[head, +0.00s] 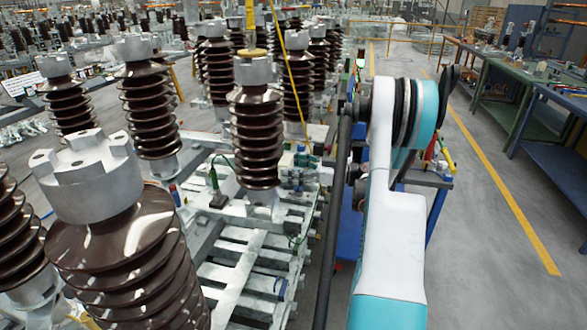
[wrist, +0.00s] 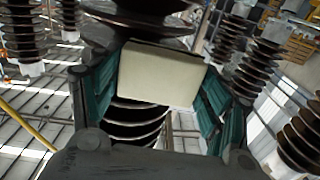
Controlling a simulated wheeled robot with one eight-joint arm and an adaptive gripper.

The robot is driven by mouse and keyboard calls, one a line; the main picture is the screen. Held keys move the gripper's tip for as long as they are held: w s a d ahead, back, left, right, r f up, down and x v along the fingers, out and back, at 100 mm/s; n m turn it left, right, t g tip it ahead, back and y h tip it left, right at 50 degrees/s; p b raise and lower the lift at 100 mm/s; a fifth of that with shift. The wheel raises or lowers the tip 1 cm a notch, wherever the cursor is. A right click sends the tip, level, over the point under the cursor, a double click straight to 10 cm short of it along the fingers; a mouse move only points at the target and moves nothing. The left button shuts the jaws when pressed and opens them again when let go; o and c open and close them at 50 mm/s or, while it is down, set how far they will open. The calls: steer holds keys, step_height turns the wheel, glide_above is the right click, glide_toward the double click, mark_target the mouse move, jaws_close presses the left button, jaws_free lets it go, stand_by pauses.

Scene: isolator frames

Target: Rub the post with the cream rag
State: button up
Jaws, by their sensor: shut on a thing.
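My gripper (wrist: 160,78) shows in the wrist view, its teal fingers shut on the cream rag (wrist: 158,72). The rag looks like a pale, flat-faced block spanning the gap between the fingers. Right behind it stands a dark brown ribbed post (wrist: 135,128), with glossy discs above and below the rag. The rag covers the middle of this post, and I cannot tell whether the two touch. In the head view my arm runs up the right of centre and my gripper and the rag do not show. I cannot tell which post there is the one behind the rag.
In the head view several brown ribbed posts with grey metal caps (head: 90,175) stand left and centre on pale metal frames (head: 235,270). Workbenches (head: 520,90) line the right side. The grey floor with a yellow line (head: 500,190) is open between.

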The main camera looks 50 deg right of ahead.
steer(key=shift+w+d, duration=0.1)
steer(key=shift+w, duration=0.05)
steer(key=w+d+b, duration=0.1)
steer(key=w+d, duration=0.2)
steer(key=d, duration=0.3)
steer(key=shift+w+d, duration=0.2)
steer(key=shift+d, duration=0.1)
stand_by(0.5)
steer(key=shift+a, duration=0.1)
steer(key=shift+s+a+b, duration=0.3)
steer(key=shift+s+a, duration=0.3)
steer(key=shift+a, duration=0.5)
steer(key=shift+s+a+b, duration=0.25)
steer(key=shift+s+a, duration=0.35)
steer(key=shift+a, duration=0.55)
steer(key=shift+s+a+b, duration=0.3)
steer(key=shift+s+a, duration=0.3)
steer(key=shift+a, duration=0.5)
steer(key=v, duration=0.6)
steer(key=shift+b, duration=0.4)
